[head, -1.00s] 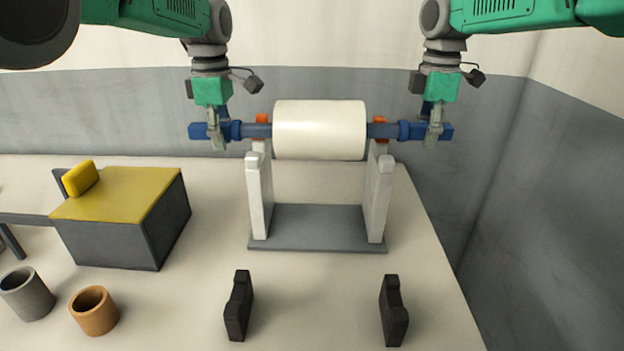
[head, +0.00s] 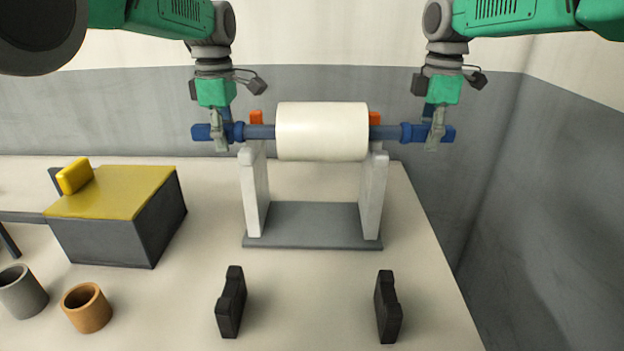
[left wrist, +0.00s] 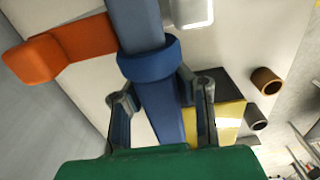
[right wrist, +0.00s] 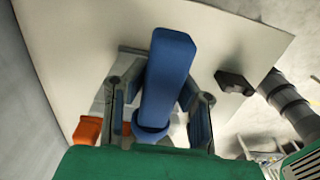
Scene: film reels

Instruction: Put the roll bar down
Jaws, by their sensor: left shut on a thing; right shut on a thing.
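The roll bar is a blue bar (head: 262,132) with a fat white roll (head: 322,132) around its middle. It is level in the head view, in front of the tops of the stand's two pale posts. The grey-based stand (head: 312,226) has orange pieces (head: 256,117) at its post tops, showing behind the bar. My left gripper (head: 220,142) is shut on the bar's left end, outside a blue collar; the left wrist view shows the bar between its fingers (left wrist: 163,95). My right gripper (head: 433,142) is shut on the right end, also in the right wrist view (right wrist: 167,88). Post contact is unclear.
Two black notched blocks (head: 231,302) (head: 388,307) stand apart on the pale table, nearer me. A yellow-topped grey box (head: 120,215) stands left, with grey (head: 20,291) and orange-brown (head: 87,308) cups before it. Table between stand and blocks is clear. Walls stand behind and right.

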